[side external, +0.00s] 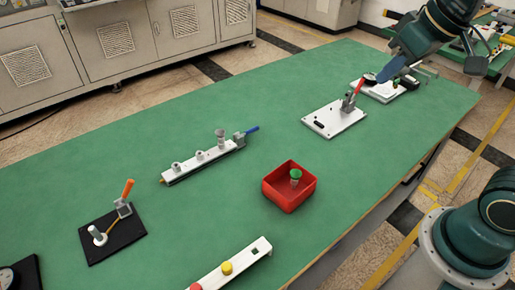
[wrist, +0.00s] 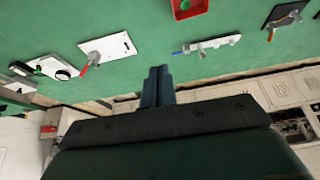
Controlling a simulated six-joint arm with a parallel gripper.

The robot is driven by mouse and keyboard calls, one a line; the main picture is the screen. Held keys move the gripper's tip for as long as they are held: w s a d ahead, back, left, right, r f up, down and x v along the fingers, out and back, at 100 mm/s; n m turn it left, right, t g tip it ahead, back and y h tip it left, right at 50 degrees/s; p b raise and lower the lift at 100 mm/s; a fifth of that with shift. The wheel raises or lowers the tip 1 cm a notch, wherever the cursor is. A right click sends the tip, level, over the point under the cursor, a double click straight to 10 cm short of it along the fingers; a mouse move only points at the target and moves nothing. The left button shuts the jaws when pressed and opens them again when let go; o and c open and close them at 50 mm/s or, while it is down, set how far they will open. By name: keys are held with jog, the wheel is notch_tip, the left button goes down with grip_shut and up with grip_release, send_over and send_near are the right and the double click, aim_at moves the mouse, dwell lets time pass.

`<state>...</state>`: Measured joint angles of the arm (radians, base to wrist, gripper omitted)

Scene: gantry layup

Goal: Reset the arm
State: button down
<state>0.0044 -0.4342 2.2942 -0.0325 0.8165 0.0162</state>
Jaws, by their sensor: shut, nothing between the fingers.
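My gripper (side external: 385,76) hangs at the upper right of the side view, over the far end of the green table (side external: 120,170). In the wrist view its two blue-grey fingers (wrist: 158,72) are together, with nothing between them. In the side view the fingers overlap part of a white plate (side external: 366,91) with black fittings; I cannot tell how far above it they are. A second white plate (side external: 320,122) with a red-handled clamp (side external: 350,103) lies just in front and to the left.
A red bin (side external: 284,200) holds a green-topped part (side external: 296,174). A white rail (side external: 190,167) with a blue-handled clamp, a black plate (side external: 125,240) with an orange-handled clamp and a bar with coloured buttons (side external: 243,262) are spread on the table. Cabinets stand behind.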

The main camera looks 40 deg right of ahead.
jog(key=s+f, duration=0.2)
jog(key=s, duration=0.7)
jog(key=shift+d, duration=0.25)
jog(key=shift+s, duration=0.1)
dwell(0.5)
